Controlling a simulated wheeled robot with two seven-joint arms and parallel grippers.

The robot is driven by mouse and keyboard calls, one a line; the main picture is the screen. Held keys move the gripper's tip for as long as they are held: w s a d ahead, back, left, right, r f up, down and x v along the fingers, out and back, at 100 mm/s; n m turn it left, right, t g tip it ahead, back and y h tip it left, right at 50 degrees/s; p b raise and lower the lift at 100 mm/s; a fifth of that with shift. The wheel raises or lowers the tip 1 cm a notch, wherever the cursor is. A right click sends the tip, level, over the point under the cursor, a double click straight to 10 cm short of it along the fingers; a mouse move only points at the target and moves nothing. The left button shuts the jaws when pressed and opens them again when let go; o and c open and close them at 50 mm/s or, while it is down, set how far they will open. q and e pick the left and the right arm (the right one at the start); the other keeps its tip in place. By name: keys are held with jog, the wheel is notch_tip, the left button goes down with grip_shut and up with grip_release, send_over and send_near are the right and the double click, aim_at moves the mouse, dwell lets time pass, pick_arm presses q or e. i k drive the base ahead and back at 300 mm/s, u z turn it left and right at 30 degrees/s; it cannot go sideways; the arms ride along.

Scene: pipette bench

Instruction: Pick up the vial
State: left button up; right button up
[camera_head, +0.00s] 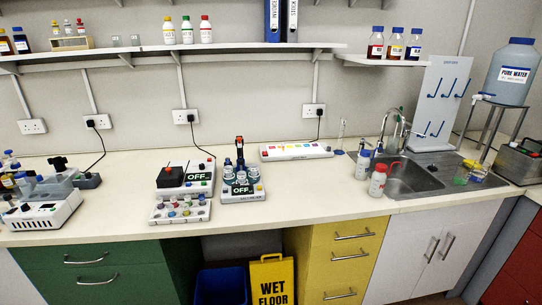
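Neither of my grippers is in view. Small vial-like pieces with coloured caps (187,205) stand in a low white rack (163,219) near the front of the bench, left of centre.
A device with a black block (170,177) stands behind the rack. A white machine (42,215) is at the far left, and a sink (409,178) at the right. A long white panel (296,151) lies at the back. The bench front between meter and sink is clear.

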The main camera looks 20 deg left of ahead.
aim_at(171, 208)
jog(key=u, duration=1.35)
